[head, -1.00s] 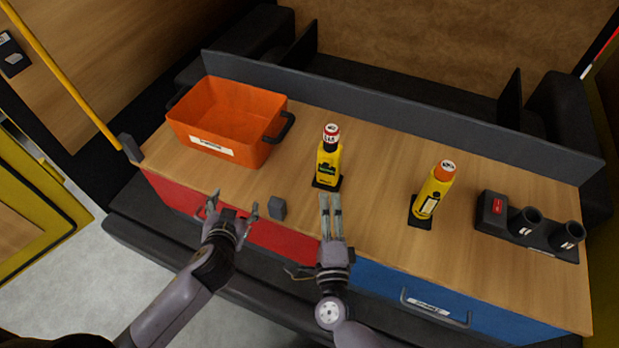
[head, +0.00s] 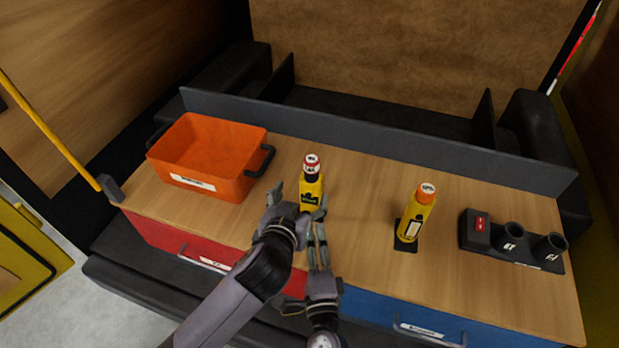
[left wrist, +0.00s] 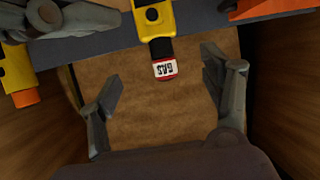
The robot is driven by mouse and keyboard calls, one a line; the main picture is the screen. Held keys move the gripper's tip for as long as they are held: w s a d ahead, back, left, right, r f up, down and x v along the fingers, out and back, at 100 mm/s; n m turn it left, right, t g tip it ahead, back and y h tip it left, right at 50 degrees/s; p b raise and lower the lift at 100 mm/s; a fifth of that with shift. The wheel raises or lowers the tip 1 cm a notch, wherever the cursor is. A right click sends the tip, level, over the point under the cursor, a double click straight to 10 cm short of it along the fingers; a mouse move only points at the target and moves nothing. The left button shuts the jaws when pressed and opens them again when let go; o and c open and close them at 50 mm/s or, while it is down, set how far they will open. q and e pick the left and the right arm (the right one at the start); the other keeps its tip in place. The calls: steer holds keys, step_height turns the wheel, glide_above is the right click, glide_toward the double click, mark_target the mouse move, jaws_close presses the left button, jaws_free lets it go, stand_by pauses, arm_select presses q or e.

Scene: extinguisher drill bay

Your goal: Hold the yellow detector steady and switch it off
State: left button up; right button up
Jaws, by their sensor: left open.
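A yellow device (head: 311,188) with a dark neck and a red-and-white cap stands upright on the wooden counter; the left wrist view (left wrist: 153,20) shows "GAS" on its cap. A second yellow device (head: 414,220) with an orange cap stands on a dark pad farther right; it also shows at the left edge of the left wrist view (left wrist: 18,75). My left gripper (head: 298,198) is open in front of the GAS device, hiding its lower part. Nothing appears clasped. My right gripper (head: 317,230) is just below, fingers close together; whether they touch is unclear.
An orange bin (head: 208,158) stands at the left of the counter (head: 365,205). A dark holder (head: 512,245) with a red switch (head: 480,223) and two cups is at the right. A low dark wall (head: 380,138) runs behind. The counter between the devices is clear.

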mark_target(310, 179)
arm_select(q)
steer(key=x, duration=1.1)
steer(key=shift+w+f, duration=0.15)
steer(key=shift+w, duration=0.2)
steer(key=shift+c, duration=0.3)
steer(key=c, duration=1.6)
steer(key=o, duration=1.6)
steer(key=shift+o, duration=0.2)
steer(key=shift+s, duration=0.1)
steer(key=v, duration=1.2)
